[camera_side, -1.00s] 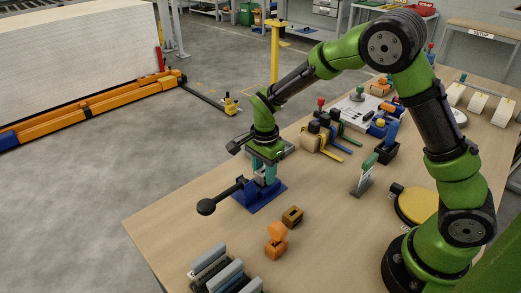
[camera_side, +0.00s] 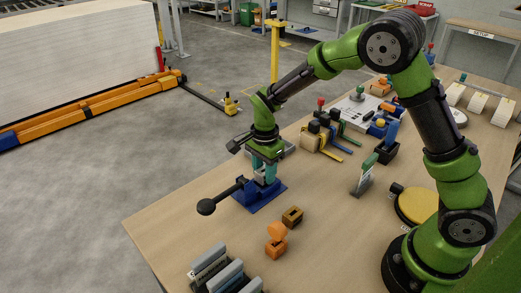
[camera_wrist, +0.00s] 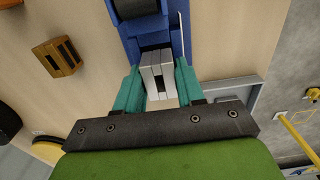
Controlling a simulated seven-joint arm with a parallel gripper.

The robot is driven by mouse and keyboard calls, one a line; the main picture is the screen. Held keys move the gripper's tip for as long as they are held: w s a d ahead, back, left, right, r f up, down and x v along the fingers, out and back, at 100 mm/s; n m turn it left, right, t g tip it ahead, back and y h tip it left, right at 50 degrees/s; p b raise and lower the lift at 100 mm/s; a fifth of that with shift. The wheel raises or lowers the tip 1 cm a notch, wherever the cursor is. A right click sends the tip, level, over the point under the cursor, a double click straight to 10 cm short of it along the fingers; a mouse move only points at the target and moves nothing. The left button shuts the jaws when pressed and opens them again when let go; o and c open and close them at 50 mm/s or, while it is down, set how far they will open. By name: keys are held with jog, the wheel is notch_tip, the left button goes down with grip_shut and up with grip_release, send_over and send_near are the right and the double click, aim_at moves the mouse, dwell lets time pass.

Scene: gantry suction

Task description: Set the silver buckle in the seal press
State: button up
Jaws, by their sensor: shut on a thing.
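The silver buckle (camera_wrist: 158,72) is a small pale metal block with dark slots, between the two teal fingers in the wrist view. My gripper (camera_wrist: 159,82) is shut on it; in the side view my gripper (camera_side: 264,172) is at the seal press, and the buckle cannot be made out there. The seal press (camera_side: 265,196) has a blue base and a black lever with a ball knob pointing left. Its blue frame (camera_wrist: 130,42) lies just beyond the buckle in the wrist view. I cannot tell whether the buckle touches the press.
A brown slotted block (camera_side: 292,215) and an orange stand (camera_side: 277,240) are in front of the press. Grey-topped blocks in a rack (camera_side: 222,270) stand at the near edge. Clamps (camera_side: 325,137) are behind to the right.

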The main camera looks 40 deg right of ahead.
jog(key=shift+f, duration=0.45)
dwell(0.6)
jog(key=shift+r, duration=0.1)
